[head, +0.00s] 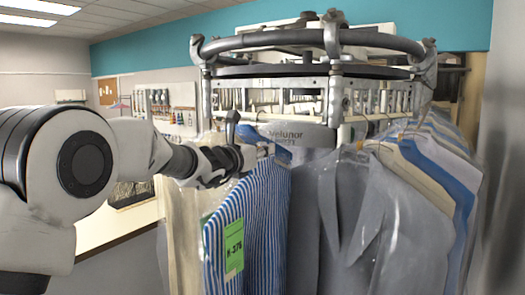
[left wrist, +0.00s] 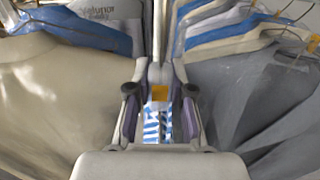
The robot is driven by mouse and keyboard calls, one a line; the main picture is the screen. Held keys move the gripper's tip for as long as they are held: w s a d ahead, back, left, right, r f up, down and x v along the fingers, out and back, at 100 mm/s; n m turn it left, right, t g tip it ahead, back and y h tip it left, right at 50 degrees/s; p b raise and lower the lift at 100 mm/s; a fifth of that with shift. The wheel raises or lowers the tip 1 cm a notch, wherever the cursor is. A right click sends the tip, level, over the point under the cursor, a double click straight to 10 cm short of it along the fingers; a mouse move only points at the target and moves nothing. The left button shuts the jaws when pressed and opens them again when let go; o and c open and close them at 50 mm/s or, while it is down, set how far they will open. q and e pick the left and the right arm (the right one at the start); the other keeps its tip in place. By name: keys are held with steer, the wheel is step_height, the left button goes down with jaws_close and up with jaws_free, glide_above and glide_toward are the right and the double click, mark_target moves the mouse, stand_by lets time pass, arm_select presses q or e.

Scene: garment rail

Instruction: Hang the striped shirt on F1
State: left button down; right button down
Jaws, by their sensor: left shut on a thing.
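The blue-and-white striped shirt (head: 262,225) hangs upright below my left gripper, with a green tag (head: 234,246) reading K-376 on its side. My left gripper (head: 264,151) is shut at the top of the shirt, in front of the round garment rail (head: 310,42). In the left wrist view the jaws (left wrist: 160,103) close around the shirt's top, near a small orange patch (left wrist: 159,92), and stripes (left wrist: 153,124) show below. I cannot tell whether the jaws hold cloth or hanger, or whether the hanger touches the rail. My right gripper is not in view.
A grey jacket (head: 345,215) hangs close right of the striped shirt, with several wrapped garments (head: 440,165) beyond it. A cream garment (head: 183,235) hangs to the left. Free room lies left of the rail.

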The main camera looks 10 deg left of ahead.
arm_select(q)
steer(key=c, duration=1)
jaws_free()
steer(key=shift+o, duration=0.2)
steer(key=shift+s, duration=0.15)
steer(key=shift+s+a, duration=0.2)
steer(key=shift+s, duration=0.15)
steer(key=v, duration=1.1)
steer(key=shift+s+r, duration=0.1)
steer(key=shift+s, duration=0.1)
steer(key=shift+w+d, duration=0.1)
steer(key=shift+w, duration=0.1)
steer(key=shift+o, duration=1.2)
